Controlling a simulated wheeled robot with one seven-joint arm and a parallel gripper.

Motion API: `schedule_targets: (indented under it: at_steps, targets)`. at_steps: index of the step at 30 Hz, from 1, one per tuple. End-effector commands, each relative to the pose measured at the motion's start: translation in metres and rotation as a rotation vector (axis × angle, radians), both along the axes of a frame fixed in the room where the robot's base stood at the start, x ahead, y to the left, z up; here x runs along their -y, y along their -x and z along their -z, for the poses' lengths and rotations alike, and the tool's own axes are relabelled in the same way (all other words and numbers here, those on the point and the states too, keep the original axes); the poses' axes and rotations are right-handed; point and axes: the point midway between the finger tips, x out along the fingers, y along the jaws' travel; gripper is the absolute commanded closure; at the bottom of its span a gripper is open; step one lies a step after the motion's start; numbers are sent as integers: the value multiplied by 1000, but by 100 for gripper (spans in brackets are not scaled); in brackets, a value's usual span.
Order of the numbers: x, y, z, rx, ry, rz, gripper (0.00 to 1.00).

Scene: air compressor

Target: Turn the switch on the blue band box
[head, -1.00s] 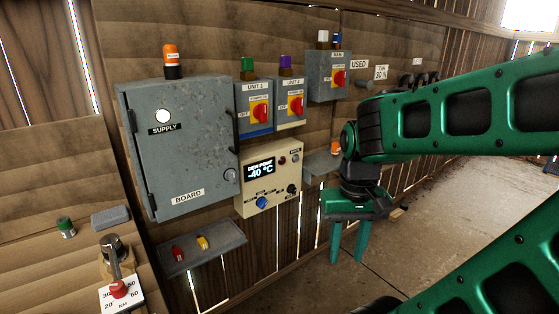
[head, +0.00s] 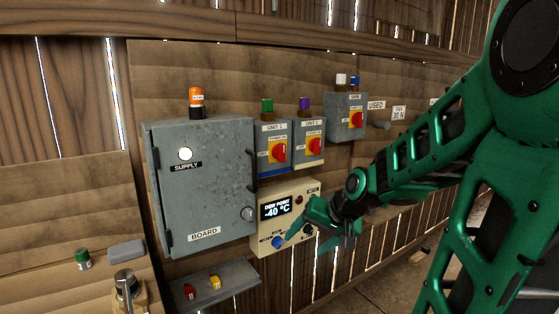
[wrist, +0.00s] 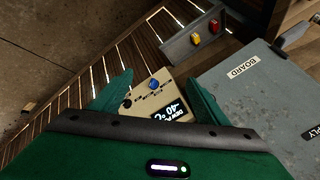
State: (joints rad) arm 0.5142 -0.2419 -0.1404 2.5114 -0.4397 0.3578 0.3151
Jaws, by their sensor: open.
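The UNIT 1 box (head: 266,132) is grey with a blue band (head: 273,172) along its bottom and a green lamp on top. Its red rotary switch (head: 279,152) sits on a yellow plate beside an OFF label. My gripper (head: 322,238) is open and empty, below and right of that box, in front of the cream dew point panel. In the wrist view, my gripper's (wrist: 160,78) green fingers stand apart with the dew point panel showing between them. The UNIT 1 box does not show in the wrist view.
The UNIT 2 box (head: 301,128) with a similar red switch adjoins on the right. The large grey supply cabinet (head: 215,205) stands on the left. The dew point panel (head: 265,245) hangs below. A grey shelf (head: 240,281) holds red and yellow pieces.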

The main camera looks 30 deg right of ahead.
Motion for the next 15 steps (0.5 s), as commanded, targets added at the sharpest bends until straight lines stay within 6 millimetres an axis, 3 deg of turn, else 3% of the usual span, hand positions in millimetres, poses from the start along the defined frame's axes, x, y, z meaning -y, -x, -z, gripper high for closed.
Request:
schedule_targets:
  at_steps: [3, 6, 10, 15]
  targets:
    - [4, -53, -23, 196, -135, 84, 31]
    - [12, -90, -54, 371, -277, 167, 31]
    - [34, -121, -98, 580, -472, 280, 31]
    - [66, -135, -141, 767, -667, 393, 31]
